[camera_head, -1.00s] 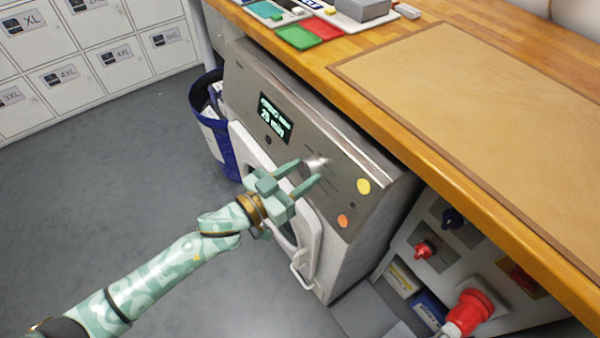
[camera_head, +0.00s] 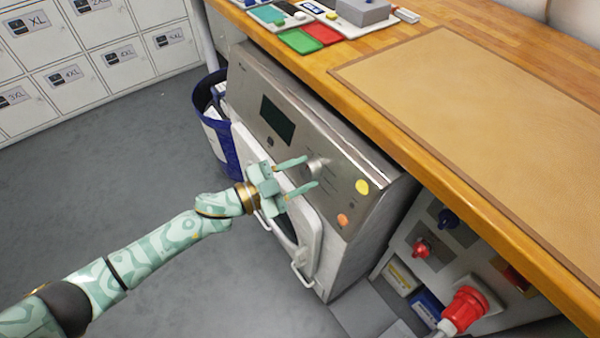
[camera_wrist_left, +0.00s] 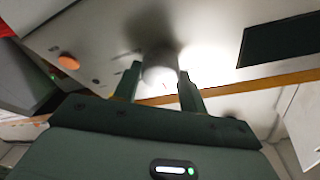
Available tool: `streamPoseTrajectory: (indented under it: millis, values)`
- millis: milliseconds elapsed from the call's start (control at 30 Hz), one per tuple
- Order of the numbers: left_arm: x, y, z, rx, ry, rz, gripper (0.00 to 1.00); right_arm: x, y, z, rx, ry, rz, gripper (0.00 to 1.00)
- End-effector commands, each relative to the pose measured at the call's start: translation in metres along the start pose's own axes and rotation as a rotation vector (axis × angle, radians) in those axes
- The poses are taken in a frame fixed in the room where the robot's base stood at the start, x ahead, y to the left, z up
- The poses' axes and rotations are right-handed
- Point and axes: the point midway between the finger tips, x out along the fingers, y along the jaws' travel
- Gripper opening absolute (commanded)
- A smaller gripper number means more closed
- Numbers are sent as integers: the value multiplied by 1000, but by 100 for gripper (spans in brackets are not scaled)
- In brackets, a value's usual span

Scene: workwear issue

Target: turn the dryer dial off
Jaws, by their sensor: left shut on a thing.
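The dryer (camera_head: 335,140) is a grey metal machine under the wooden counter, with a sloped front panel. Its round silver dial (camera_head: 317,165) sits on that panel between the display and the coloured buttons. The display (camera_head: 277,119) is dark. My left gripper (camera_head: 311,172) has its two green fingers on either side of the dial and is shut on it. In the left wrist view the dial (camera_wrist_left: 160,75) shows between the fingertips, partly blurred by glare, and the display (camera_wrist_left: 280,40) is dark. Any mark on the dial is too small to read. My right gripper is out of view.
A yellow button (camera_head: 362,187) and an orange button (camera_head: 343,220) sit right of the dial. The white dryer door (camera_head: 310,245) is below my gripper. The counter edge (camera_head: 420,165) overhangs behind. A blue bin (camera_head: 222,140) stands left; open floor lies in front.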

Motion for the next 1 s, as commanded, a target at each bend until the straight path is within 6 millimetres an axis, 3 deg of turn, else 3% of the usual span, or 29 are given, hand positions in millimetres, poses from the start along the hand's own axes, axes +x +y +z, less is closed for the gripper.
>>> streamPoseTrajectory:
  millis: [467,500,567,867,1000]
  values:
    - [0,0,0,17,0,5,19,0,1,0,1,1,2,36]
    - [0,0,0,17,0,5,47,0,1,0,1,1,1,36]
    - [0,0,0,16,0,5,64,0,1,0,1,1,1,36]
    - [-1,0,0,15,0,5,64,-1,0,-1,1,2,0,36]
    - [-15,-1,-1,15,-2,5,64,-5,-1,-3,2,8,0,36]
